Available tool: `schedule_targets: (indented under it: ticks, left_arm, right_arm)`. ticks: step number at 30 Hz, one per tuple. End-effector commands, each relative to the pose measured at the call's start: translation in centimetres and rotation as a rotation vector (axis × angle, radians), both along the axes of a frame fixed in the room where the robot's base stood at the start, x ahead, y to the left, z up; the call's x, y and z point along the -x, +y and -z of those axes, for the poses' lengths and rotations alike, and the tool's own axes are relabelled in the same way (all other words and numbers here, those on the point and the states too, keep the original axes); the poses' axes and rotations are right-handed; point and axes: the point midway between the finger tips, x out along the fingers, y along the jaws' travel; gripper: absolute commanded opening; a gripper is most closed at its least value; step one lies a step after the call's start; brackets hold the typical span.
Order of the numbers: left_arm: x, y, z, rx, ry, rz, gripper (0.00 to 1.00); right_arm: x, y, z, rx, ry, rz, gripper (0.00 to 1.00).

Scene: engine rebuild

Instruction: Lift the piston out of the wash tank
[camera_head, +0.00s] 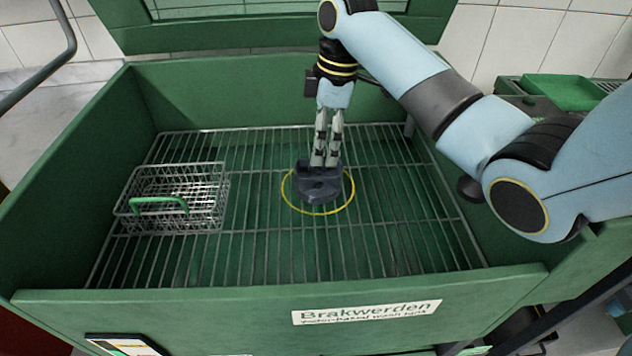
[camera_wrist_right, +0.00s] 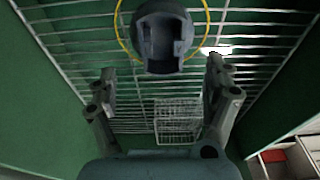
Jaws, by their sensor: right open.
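The piston (camera_head: 319,190) is a dark blue-grey part on the wire rack near the middle of the green wash tank (camera_head: 180,308). A yellow ring surrounds it. My right gripper (camera_head: 326,160) points down from above, with its fingertips close to the piston's far side in the head view. In the right wrist view the piston (camera_wrist_right: 149,35) lies beyond the fingertips of the open right gripper (camera_wrist_right: 161,72), and nothing shows between the fingers. I cannot tell whether a finger touches it. My left gripper is not in view.
A wire basket (camera_head: 175,222) with a green handle stands on the rack at the left; it also shows in the right wrist view (camera_wrist_right: 178,122). The tank's high walls enclose the rack (camera_head: 330,258). The rack is clear between basket and piston and to the right.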

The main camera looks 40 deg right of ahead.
Motion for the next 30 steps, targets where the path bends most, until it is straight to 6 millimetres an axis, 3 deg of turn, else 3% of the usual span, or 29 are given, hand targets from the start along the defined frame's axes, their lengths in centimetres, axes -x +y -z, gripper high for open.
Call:
schedule_targets:
  ticks: [8, 15, 24, 30]
  left_arm:
    - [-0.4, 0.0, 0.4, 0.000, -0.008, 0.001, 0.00]
    - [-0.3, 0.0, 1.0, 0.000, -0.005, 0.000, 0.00]
    - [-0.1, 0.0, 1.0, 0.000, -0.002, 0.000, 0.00]
    - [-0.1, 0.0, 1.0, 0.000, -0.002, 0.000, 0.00]
  right_arm:
    - [-0.1, 0.4, 2.8, -0.001, 0.001, 0.000, 0.85]
    - [0.0, 0.8, 6.5, 0.000, 0.002, 0.000, 0.85]
    - [-0.1, 0.9, 7.1, 0.001, 0.000, -0.001, 0.85]
    - [-0.1, 0.9, 7.1, 0.001, 0.000, -0.001, 0.61]
